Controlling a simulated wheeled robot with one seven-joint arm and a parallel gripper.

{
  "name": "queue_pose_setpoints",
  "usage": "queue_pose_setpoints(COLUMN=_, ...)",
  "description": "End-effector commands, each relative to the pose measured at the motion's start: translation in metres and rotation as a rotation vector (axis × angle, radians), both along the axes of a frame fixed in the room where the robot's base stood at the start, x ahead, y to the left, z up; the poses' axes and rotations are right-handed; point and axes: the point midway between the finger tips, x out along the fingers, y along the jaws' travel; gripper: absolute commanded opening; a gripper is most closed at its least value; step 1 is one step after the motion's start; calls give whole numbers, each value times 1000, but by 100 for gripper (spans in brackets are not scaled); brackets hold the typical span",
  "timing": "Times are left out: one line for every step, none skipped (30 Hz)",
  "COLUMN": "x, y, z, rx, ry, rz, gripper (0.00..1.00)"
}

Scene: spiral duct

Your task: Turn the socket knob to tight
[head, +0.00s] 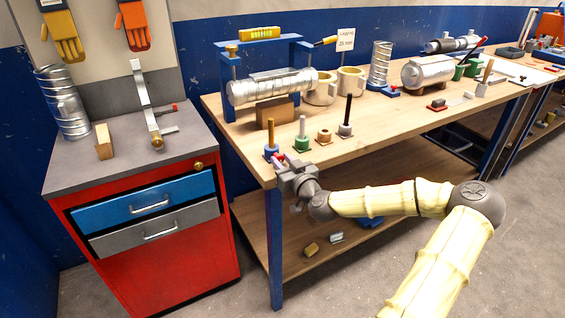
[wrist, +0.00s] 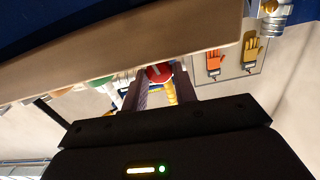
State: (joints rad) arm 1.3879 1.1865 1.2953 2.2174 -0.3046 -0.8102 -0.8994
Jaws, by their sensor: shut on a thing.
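A red round knob (wrist: 158,73) with a grey bar across it shows between the two finger ends of my gripper (wrist: 160,92) in the wrist view. The fingers are shut on it from both sides. In the head view my gripper (head: 285,171) is at the front left corner of the workbench (head: 345,145), beside the blue socket (head: 271,153) with its wooden peg. Only a small bit of red shows there, and the gripper hides most of it. I cannot read any tight mark or the knob's angle.
A green-based socket with a pale peg (head: 302,138), an orange socket (head: 324,136) and a black-handled peg (head: 346,115) stand close by. Behind them a silver duct (head: 272,86) lies in a blue frame (head: 228,95). The red cabinet (head: 165,262) stands left.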

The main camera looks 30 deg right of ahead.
Motion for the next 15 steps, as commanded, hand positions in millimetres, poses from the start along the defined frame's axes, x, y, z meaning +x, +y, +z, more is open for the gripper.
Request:
queue_pose_setpoints(x=0, y=0, z=-1, rx=4, ry=2, rz=2, gripper=5)
queue_pose_setpoints(x=0, y=0, z=-1, rx=6, ry=2, rz=3, gripper=5)
queue_pose_setpoints(x=0, y=0, z=-1, rx=11, ry=2, rz=4, gripper=5)
queue_pose_setpoints(x=0, y=0, z=-1, rx=16, ry=2, rz=5, gripper=5)
queue_pose_setpoints(x=1, y=0, z=-1, rx=23, ry=3, rz=5, gripper=5)
queue_pose_setpoints(x=1, y=0, z=0, rx=34, ry=3, rz=5, gripper=5)
queue_pose_setpoints(x=1, y=0, z=0, rx=42, ry=3, rz=5, gripper=5)
queue_pose_setpoints(x=1, y=-1, z=0, rx=54, ry=4, rz=5, gripper=5)
queue_pose_setpoints(x=0, y=-2, z=0, rx=69, ry=3, rz=4, gripper=5)
queue_pose_setpoints(x=0, y=-2, z=0, rx=84, ry=4, rz=3, gripper=5)
queue_pose_setpoints(x=0, y=-3, z=0, rx=99, ry=4, rz=2, gripper=5)
queue_pose_setpoints(x=0, y=-4, z=0, rx=122, ry=5, rz=1, gripper=5)
queue_pose_setpoints(x=0, y=-4, z=0, rx=139, ry=6, rz=0, gripper=5)
queue_pose_setpoints(x=0, y=-5, z=1, rx=158, ry=7, rz=0, gripper=5)
queue_pose_setpoints(x=-1, y=-5, z=1, rx=185, ry=8, rz=-1, gripper=5)
